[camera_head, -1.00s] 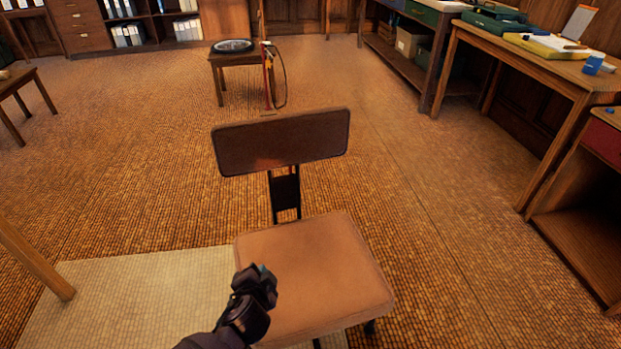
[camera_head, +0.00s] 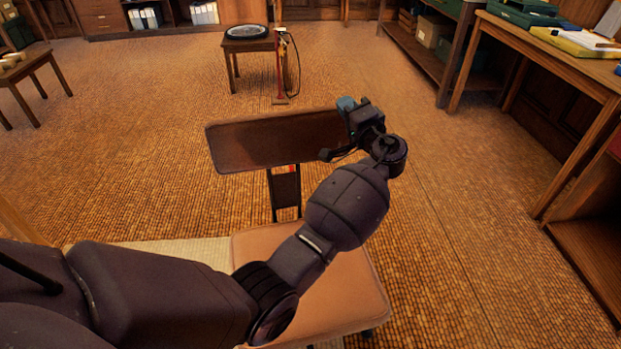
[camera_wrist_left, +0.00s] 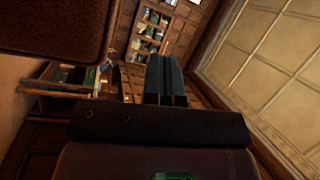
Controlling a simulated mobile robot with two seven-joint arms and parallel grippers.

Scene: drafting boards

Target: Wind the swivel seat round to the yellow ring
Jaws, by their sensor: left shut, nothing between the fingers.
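The swivel chair stands in the middle of the head view, with a tan seat (camera_head: 345,295) and a dark brown backrest (camera_head: 255,142) on a black upright (camera_head: 285,190). My left arm crosses over the seat and hides much of it. My left gripper (camera_head: 347,104) is shut and empty at the backrest's right end; I cannot tell whether it touches. In the left wrist view the closed fingers (camera_wrist_left: 165,80) show, with a dark panel, probably the backrest (camera_wrist_left: 50,30), at upper left. I see no yellow ring. My right gripper is out of view.
A small table (camera_head: 250,46) with a dark round object stands behind the chair, with a red floor pump (camera_head: 279,70) beside it. Workbenches (camera_head: 540,45) line the right side. The floor between is open.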

